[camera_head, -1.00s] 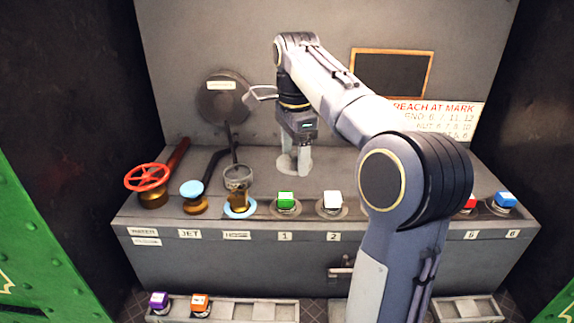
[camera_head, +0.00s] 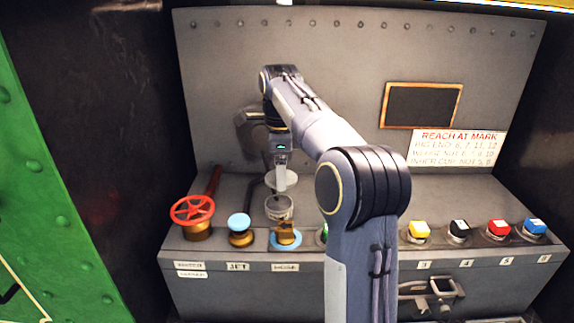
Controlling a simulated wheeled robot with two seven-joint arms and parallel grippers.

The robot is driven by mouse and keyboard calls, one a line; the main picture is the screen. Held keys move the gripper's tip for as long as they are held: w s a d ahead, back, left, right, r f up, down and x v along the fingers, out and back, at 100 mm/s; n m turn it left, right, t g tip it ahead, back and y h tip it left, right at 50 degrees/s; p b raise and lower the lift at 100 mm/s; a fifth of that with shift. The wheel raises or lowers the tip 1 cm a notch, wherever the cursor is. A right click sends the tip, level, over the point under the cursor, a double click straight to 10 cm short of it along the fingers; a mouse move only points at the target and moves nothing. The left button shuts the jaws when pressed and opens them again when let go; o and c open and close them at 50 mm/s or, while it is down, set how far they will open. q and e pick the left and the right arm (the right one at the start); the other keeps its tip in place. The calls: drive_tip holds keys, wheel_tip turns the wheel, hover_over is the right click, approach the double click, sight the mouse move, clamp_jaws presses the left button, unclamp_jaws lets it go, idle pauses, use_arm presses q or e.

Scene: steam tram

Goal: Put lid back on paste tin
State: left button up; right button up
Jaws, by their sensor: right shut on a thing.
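My right gripper (camera_head: 281,170) points down over the back part of the grey bench. It is shut on a pale round lid (camera_head: 288,183), which shows as a flat disc under the fingers. A small grey round open tin (camera_head: 279,211) stands just in front of and below the lid. In this view a narrow gap shows between the lid and the tin's rim; the exact height difference cannot be told. My left gripper is not in view.
A red handwheel (camera_head: 192,211), a pale-blue-topped knob (camera_head: 239,224) and a brass fitting on a blue ring (camera_head: 286,236) line the front edge. Yellow (camera_head: 419,230), black (camera_head: 459,230), red (camera_head: 498,229) and blue (camera_head: 534,228) capped pots stand at right. My right arm hides the middle.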

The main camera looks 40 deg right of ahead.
drive_tip(key=shift+w+f, duration=0.4)
drive_tip(key=shift+w, duration=0.25)
drive_tip(key=shift+s+f, duration=0.15)
drive_tip(key=shift+f, duration=0.45)
wheel_tip(320, 180, down, 2)
drive_tip(key=shift+f, duration=0.25)
drive_tip(key=shift+f+b, duration=0.75)
drive_tip(key=shift+f, duration=0.4)
drive_tip(key=shift+p, duration=0.5)
drive_tip(key=shift+f, duration=0.15)
idle(0.7)
drive_tip(key=o, duration=1)
drive_tip(key=shift+o, duration=0.5)
